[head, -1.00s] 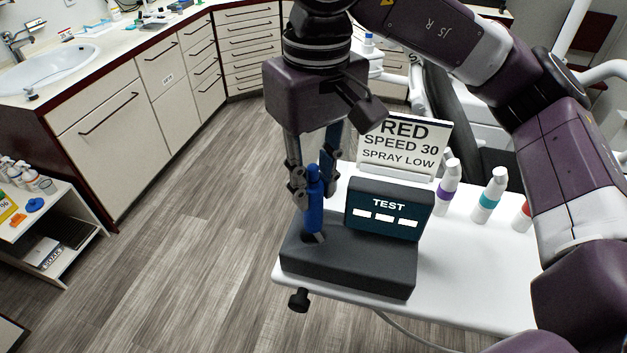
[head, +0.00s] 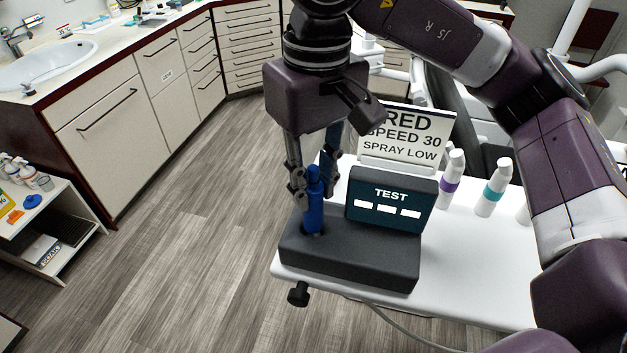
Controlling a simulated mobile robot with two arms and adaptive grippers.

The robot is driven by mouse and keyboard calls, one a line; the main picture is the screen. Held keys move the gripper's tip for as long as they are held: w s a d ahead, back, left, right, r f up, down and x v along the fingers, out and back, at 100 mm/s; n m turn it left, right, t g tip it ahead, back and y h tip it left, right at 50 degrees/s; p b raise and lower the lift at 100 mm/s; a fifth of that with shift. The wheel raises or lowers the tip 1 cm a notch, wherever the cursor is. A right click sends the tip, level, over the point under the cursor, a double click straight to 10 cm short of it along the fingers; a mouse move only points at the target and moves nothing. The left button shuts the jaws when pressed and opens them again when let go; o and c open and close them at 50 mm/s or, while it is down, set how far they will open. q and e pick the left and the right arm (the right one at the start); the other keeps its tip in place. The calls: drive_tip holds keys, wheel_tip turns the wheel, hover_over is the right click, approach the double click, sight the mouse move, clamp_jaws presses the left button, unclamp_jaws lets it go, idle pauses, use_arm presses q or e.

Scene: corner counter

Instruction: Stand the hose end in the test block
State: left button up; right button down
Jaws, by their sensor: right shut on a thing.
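The blue hose end (head: 315,212) stands upright at the left part of the dark test block (head: 350,262), its lower end at the block's opening. My right gripper (head: 309,190) is shut on the hose end, with its fingers around the upper part. The test block sits on the white table and carries a screen (head: 391,203) reading TEST with three white bars. How deep the hose end sits in the opening is hidden. My left gripper is not in view.
A sign (head: 407,137) reading RED, SPEED 30, SPRAY LOW stands behind the block. White bottles with purple (head: 452,178) and teal (head: 493,188) bands stand to the right, partly near my right arm. A black knob (head: 298,294) sits below the table's front left edge.

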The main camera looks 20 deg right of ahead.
drive_tip(key=c, duration=1.6)
unclamp_jaws()
drive_tip(key=shift+f, duration=0.1)
wheel_tip(320, 180, up, 12)
drive_tip(key=shift+s+r, duration=0.1)
